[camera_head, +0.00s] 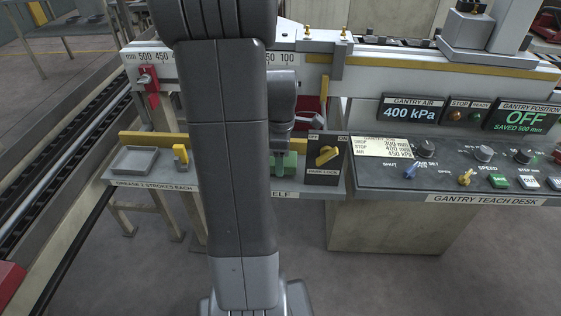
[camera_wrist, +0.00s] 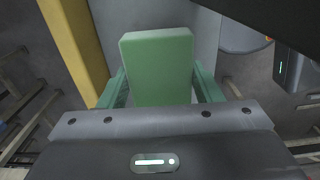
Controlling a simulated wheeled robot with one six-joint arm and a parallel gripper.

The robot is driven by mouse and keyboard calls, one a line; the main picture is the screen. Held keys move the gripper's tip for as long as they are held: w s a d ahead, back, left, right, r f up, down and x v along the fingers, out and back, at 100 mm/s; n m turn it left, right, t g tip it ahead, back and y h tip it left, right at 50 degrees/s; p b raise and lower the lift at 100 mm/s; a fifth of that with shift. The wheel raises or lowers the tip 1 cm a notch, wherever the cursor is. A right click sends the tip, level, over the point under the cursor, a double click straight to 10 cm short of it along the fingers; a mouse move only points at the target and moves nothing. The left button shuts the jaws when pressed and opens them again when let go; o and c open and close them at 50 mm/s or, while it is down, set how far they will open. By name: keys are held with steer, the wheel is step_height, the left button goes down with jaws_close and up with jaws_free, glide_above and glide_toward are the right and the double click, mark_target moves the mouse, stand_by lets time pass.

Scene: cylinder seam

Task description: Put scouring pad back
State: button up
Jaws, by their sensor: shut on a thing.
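The scouring pad (camera_wrist: 158,65) is a green block in the wrist view. It stands upright between the two green fingers of my gripper (camera_wrist: 160,90), which is shut on it. In the head view, green shows at my gripper (camera_head: 285,163), low over the right part of the shelf (camera_head: 235,190). Pad and fingers are hard to tell apart there, and my arm hides much of the shelf. I cannot tell whether the pad touches the shelf. A shallow grey tray (camera_head: 135,161) at the shelf's left end looks empty.
A yellow-handled item (camera_head: 181,155) stands beside the tray. A black switch box (camera_head: 325,160) with a yellow knob is close right of my gripper. The teach desk (camera_head: 450,170) lies further right. A yellow rail (camera_head: 150,138) runs along the shelf's back, below the gantry beam (camera_head: 430,75).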

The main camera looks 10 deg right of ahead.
steer(key=shift+f, duration=0.7)
steer(key=shift+f, duration=0.2)
steer(key=o, duration=0.9)
steer(key=shift+o, duration=0.2)
steer(key=shift+r, duration=0.1)
step_height(320, 180, up, 12)
steer(key=p, duration=0.1)
steer(key=shift+r, duration=0.15)
